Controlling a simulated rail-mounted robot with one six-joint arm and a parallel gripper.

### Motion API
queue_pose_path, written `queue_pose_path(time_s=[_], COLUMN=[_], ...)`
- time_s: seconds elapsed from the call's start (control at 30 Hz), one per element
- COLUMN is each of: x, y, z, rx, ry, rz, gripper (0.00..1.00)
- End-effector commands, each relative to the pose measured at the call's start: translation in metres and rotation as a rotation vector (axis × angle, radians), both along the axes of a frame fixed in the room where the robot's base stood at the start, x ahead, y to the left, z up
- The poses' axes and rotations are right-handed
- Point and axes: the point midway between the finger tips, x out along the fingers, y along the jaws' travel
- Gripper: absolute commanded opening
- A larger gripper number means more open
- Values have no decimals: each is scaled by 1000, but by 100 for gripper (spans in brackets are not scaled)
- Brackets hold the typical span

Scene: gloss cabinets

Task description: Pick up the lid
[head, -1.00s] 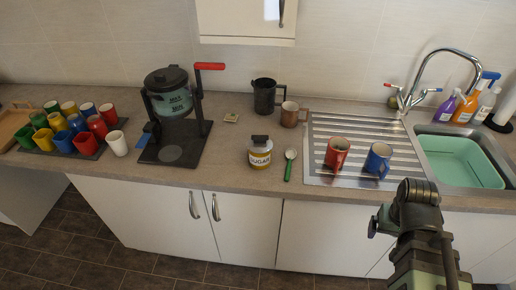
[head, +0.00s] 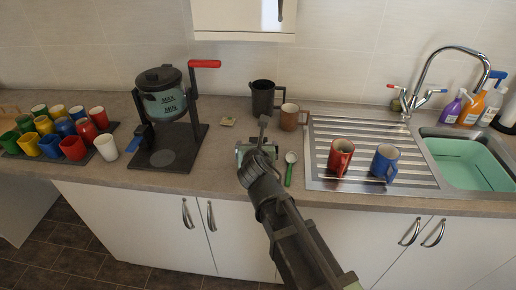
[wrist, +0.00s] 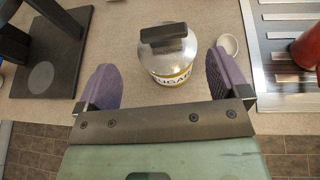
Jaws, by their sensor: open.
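The lid (wrist: 171,50) is silver with a dark bar handle (wrist: 164,34) on top. It sits on the sugar jar (wrist: 172,79), whose white and yellow label shows below it in the wrist view. My gripper (wrist: 160,62) is open and empty, with its two purple-padded fingers apart to the left and right of the jar. The fingers do not appear to touch the lid. In the head view my gripper (head: 257,152) is over the jar's place on the counter and hides the jar and lid.
A spoon with a green handle (head: 289,168) lies just right of the jar. The black-framed dispenser (head: 168,105) stands to the left. A dark jug (head: 263,98) and brown mug (head: 290,117) are behind. Red (head: 340,157) and blue mugs (head: 384,163) stand on the drainer.

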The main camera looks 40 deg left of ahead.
Motion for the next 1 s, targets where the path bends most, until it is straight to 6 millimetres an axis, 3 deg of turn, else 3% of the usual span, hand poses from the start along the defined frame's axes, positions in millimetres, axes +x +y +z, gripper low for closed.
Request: queue_pose_path(time_s=[0.1, 0.33, 0.53, 0.77, 1.0], x=[17, 27, 57, 60, 60], y=[14, 19, 38, 39, 39], z=[-12, -15, -30, -29, -29], rx=[0, 1, 1, 1, 1], ry=[0, 1, 2, 2, 2], rz=[-1, -2, -2, -2, -2], gripper=[94, 94, 94, 94, 60])
